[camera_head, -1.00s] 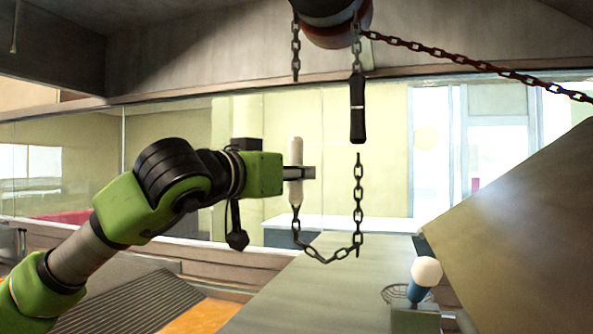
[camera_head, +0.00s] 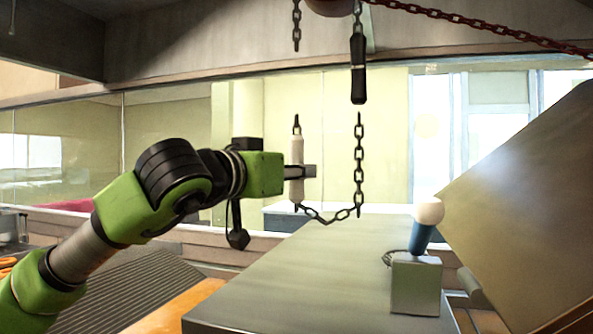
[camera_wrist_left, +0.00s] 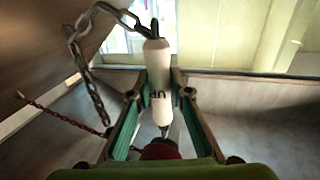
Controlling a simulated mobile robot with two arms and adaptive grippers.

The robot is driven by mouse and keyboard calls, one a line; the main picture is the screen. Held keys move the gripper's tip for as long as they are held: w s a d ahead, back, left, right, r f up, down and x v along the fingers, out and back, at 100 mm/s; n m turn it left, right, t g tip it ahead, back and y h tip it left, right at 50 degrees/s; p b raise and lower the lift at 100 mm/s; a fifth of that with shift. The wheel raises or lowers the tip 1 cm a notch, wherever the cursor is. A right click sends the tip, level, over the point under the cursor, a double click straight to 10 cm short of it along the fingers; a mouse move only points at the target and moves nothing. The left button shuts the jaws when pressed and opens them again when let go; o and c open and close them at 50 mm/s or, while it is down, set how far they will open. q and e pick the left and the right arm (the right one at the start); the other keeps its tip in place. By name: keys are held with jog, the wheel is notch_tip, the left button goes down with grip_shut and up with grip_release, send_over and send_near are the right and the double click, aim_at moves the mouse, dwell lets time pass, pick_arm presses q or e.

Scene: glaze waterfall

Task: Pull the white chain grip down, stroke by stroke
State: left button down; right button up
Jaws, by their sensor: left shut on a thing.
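The white chain grip (camera_head: 296,150) is an upright white cylinder left of centre in the head view. My left gripper (camera_head: 310,171) is shut on it from the left. A short chain end (camera_head: 296,28) hangs above the white grip, with a visible gap. My right gripper is not in view.
A long bench (camera_head: 310,275) runs below. On it, at right, stands a grey box (camera_head: 416,285) with a blue handle and white ball (camera_head: 429,211). A large slanted panel (camera_head: 535,200) fills the right. A red chain (camera_head: 480,27) crosses the top right.

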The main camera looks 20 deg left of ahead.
pick_arm(q)
notch_tip(320, 180, up, 17)
jog(key=p, duration=1.4)
jog(key=shift+r, duration=0.15)
jog(key=c, duration=1.7)
grip_release()
jog(key=shift+s, duration=0.1)
jog(key=b+v, duration=0.2)
jog(key=v, duration=0.7)
